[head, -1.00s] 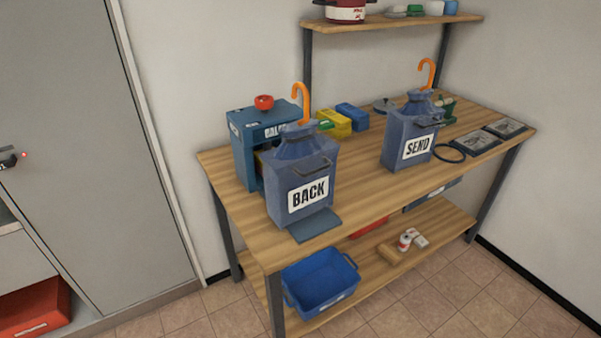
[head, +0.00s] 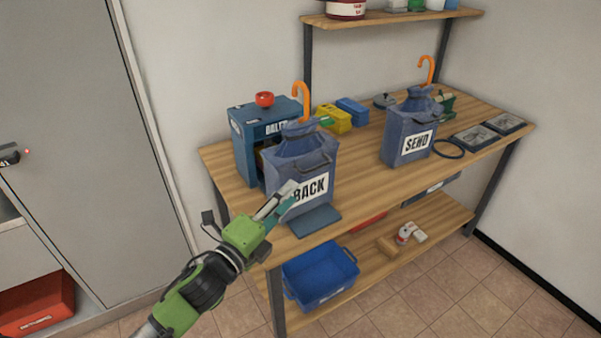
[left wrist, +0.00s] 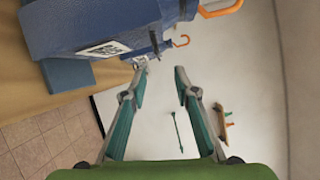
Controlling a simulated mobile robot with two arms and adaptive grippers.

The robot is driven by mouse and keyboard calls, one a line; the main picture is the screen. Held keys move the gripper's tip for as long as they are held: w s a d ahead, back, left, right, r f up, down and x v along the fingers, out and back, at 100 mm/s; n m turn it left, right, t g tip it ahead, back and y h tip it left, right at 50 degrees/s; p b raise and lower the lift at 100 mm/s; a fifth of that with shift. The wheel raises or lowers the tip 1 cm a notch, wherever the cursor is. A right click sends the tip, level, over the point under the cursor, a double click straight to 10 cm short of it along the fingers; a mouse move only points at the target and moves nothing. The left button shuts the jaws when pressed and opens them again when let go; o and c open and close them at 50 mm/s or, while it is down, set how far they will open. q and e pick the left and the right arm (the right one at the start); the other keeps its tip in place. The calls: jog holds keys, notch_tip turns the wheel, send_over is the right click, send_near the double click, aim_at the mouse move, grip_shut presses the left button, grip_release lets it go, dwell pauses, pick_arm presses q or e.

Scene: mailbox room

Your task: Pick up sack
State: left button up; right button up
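A blue sack marked BACK (head: 300,168) stands upright at the front left of the wooden table, an orange hook (head: 301,97) at its top. A second blue sack marked SEND (head: 408,125) stands farther right with its own orange hook (head: 428,70). My left gripper (head: 285,197) is in front of the BACK sack's lower left, overlapping its label's edge. In the left wrist view, its fingers (left wrist: 161,72) are spread with nothing between them, and a blue sack (left wrist: 85,25) is at upper left. I cannot tell whether they touch. My right gripper is not in view.
A blue baler (head: 243,150) with a red knob stands behind the BACK sack. Yellow and blue boxes (head: 340,116) lie behind on the wooden table (head: 370,203). A blue bin (head: 320,278) sits on the lower shelf. Between the sacks the tabletop is mostly clear.

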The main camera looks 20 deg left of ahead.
aim_at(318, 166)
pick_arm(q)
jog(key=p+x, duration=0.1)
jog(key=x, duration=0.6)
jog(key=shift+w+d+p, duration=0.1)
jog(key=shift+w+p, duration=0.3)
jog(key=shift+f+p+x, duration=0.2)
jog(key=shift+p+x, duration=0.8)
jog(key=shift+x, duration=1.7)
grip_shut()
